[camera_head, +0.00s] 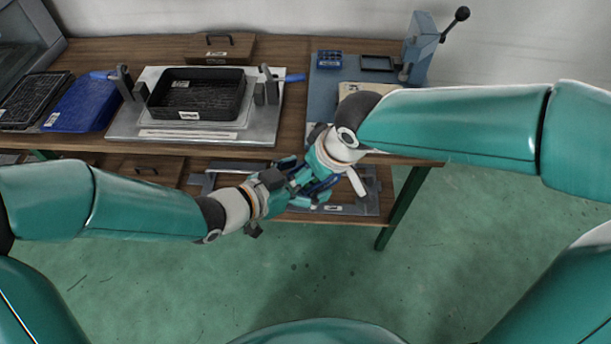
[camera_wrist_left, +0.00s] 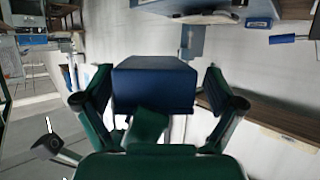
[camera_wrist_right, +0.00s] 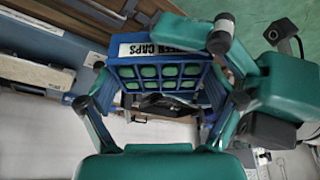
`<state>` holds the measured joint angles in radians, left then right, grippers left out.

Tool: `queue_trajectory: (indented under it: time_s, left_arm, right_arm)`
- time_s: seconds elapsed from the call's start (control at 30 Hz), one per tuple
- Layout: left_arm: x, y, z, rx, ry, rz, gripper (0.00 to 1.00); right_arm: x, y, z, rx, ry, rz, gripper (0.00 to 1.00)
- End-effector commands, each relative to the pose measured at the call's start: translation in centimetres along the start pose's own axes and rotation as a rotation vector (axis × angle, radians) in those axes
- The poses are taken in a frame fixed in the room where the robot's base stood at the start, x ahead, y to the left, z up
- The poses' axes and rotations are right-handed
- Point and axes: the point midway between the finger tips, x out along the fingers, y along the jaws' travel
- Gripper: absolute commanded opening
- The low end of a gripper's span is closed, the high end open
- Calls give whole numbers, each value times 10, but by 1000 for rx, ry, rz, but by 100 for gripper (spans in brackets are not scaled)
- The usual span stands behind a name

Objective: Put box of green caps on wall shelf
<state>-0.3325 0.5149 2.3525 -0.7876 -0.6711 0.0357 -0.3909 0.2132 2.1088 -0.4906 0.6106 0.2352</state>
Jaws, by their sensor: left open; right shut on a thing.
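The blue box of green caps (camera_wrist_right: 160,72) has a white label reading "CAPS" and a grid of green cells, seen in the right wrist view. My right gripper (camera_wrist_right: 163,103) is shut on it. In the head view the box (camera_head: 325,186) is mostly hidden between my two grippers, in front of the bench edge. My left gripper (camera_head: 287,183) is open beside it, close to my right gripper (camera_head: 312,178). In the left wrist view the box's plain blue side (camera_wrist_left: 154,85) lies between my left fingers (camera_wrist_left: 155,105). I cannot make out the wall shelf with certainty.
The wooden bench (camera_head: 85,55) holds a black tray (camera_head: 197,93) on a grey fixture, a blue tray (camera_head: 80,104), a brown case (camera_head: 220,48) and a blue lever press (camera_head: 420,45). A lower shelf holds a metal frame (camera_head: 355,207). The green floor in front is clear.

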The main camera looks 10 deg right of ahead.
Motion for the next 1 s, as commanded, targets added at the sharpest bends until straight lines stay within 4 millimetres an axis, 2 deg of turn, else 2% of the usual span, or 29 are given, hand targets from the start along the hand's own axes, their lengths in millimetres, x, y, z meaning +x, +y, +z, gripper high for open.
queue_trajectory:
  time_s: [0.03,0.4,0.47,0.5,0.8,1.0]
  left_arm:
    - [0,0,0,0,0,0,94]
    - [0,-2,0,-3,0,-4,32]
    - [0,-2,0,-3,0,-5,24]
    - [0,-2,-1,-3,1,-6,24]
    - [0,-2,-1,-2,3,-4,24]
    - [0,-2,-1,-2,3,-4,24]
  right_arm:
    - [0,0,0,0,1,0,51]
    - [0,0,1,1,-3,0,51]
    - [0,0,1,1,-4,0,51]
    - [0,0,2,1,-5,0,98]
    - [-1,0,1,-1,-4,0,100]
    - [-20,0,0,-1,0,1,100]
